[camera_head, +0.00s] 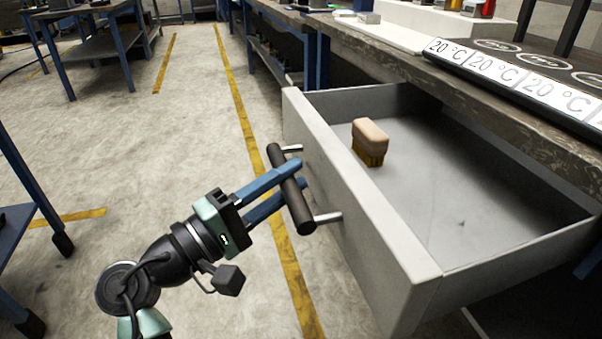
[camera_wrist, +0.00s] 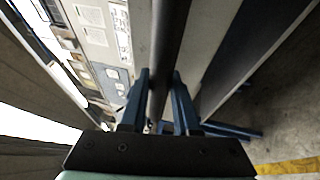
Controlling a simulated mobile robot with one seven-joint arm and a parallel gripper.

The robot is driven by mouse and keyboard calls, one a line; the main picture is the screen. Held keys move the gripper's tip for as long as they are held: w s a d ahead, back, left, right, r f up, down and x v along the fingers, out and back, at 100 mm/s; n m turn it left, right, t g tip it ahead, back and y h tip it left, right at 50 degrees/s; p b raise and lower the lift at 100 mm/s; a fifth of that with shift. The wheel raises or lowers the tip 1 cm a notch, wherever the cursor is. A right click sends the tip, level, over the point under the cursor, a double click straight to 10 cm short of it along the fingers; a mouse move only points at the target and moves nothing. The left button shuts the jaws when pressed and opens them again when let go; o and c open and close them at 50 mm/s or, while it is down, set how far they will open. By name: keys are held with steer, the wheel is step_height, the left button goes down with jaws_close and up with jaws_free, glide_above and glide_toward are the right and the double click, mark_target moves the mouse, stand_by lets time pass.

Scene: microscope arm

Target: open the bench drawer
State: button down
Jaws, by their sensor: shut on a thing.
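The bench drawer (camera_head: 375,225) is light grey and stands well out from under the bench top, with its inside in view. Its handle (camera_head: 303,214) is a dark round bar on two metal posts on the drawer front. My gripper (camera_head: 290,184) has blue fingers shut around the middle of the handle bar. In the wrist view, my gripper (camera_wrist: 159,100) has one finger on each side of the dark handle bar (camera_wrist: 168,45). The finger contact faces are hidden by the bar.
The bench top (camera_head: 440,80) carries a hot-plate-like device labelled 20 °C (camera_head: 500,72). Open floor with yellow lines lies left of the drawer front.

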steer(key=c, duration=0.7)
jaws_free()
steer(key=shift+o, duration=0.2)
steer(key=p+v, duration=0.3)
steer(key=v, duration=1)
steer(key=shift+f, duration=0.1)
